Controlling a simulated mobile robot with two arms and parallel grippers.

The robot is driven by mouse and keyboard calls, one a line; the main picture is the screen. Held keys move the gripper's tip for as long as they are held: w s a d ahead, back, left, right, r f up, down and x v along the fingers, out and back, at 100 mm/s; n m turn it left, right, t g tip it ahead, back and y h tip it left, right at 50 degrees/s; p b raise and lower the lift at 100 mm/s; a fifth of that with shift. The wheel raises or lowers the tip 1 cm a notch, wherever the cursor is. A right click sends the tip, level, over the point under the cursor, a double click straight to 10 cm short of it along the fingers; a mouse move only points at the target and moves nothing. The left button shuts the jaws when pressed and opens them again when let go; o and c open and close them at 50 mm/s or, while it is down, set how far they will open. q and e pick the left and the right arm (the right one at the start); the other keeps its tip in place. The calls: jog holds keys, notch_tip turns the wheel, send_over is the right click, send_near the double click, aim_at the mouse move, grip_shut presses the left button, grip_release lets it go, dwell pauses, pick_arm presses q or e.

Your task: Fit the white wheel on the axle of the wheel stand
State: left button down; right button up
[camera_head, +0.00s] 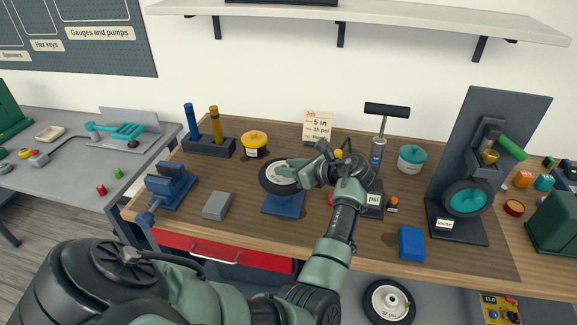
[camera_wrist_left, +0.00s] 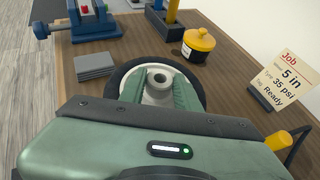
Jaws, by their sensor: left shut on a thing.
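The white wheel (camera_head: 270,185), with a dark tyre and pale hub, is over a blue base (camera_head: 284,207) on the bench. My left gripper (camera_head: 290,168) is shut on it. In the left wrist view, the gripper's green fingers (camera_wrist_left: 158,92) lie on both sides of the wheel's round hub (camera_wrist_left: 160,77). A dark upright stand (camera_head: 505,125) at right carries a wheel with a teal hub (camera_head: 466,201). My right gripper is not in view.
Left of the wheel are a grey block (camera_head: 217,206), a blue vice (camera_head: 168,187) and a yellow pot (camera_head: 255,143). A job card (camera_head: 318,126) and a pump (camera_head: 378,140) stand behind. A blue block (camera_head: 411,244) lies at front right.

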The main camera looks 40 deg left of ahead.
aim_at(288, 180)
pick_arm(q)
jog(key=shift+f+b, duration=0.7)
jog(key=shift+f, duration=1.55)
jog(key=c, duration=0.9)
grip_release()
jog(key=shift+f, duration=0.1)
